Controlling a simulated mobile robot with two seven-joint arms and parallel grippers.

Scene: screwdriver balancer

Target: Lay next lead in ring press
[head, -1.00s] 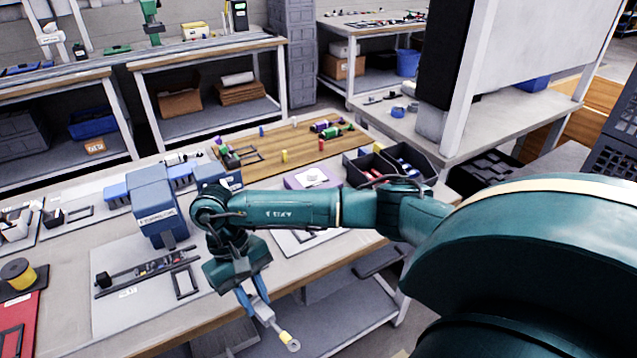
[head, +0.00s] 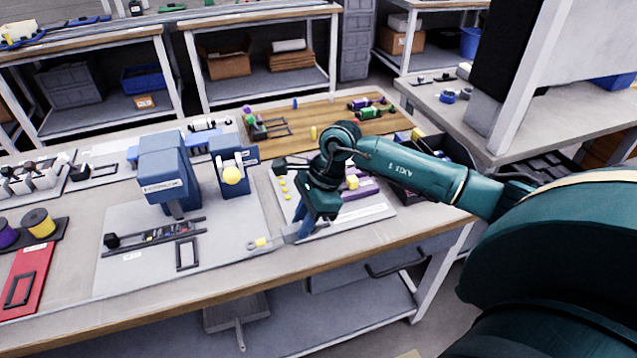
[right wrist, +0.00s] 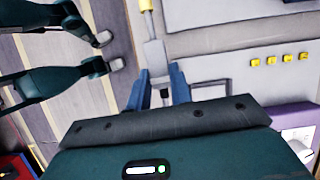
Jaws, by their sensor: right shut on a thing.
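My right gripper (head: 288,237) is shut on a short lead with a yellow sleeve (head: 262,243) and a ring end that points left. It holds the lead over the bench's front edge, right of the presses. In the right wrist view the gripper (right wrist: 158,84) grips the lead's pale body (right wrist: 154,55), and the yellow sleeve (right wrist: 147,5) is cut off at the top. A large blue press (head: 163,178) and a smaller blue press with a yellow knob (head: 232,175) stand on the grey mat. I cannot tell which is the ring press. My left gripper is not seen.
Several yellow pieces (head: 284,183) sit on a pale mat beside the right arm; they also show in the right wrist view (right wrist: 285,58). A dark rail (head: 152,234) and a black frame (head: 187,254) lie before the large press. Spools (head: 39,222) stand at left.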

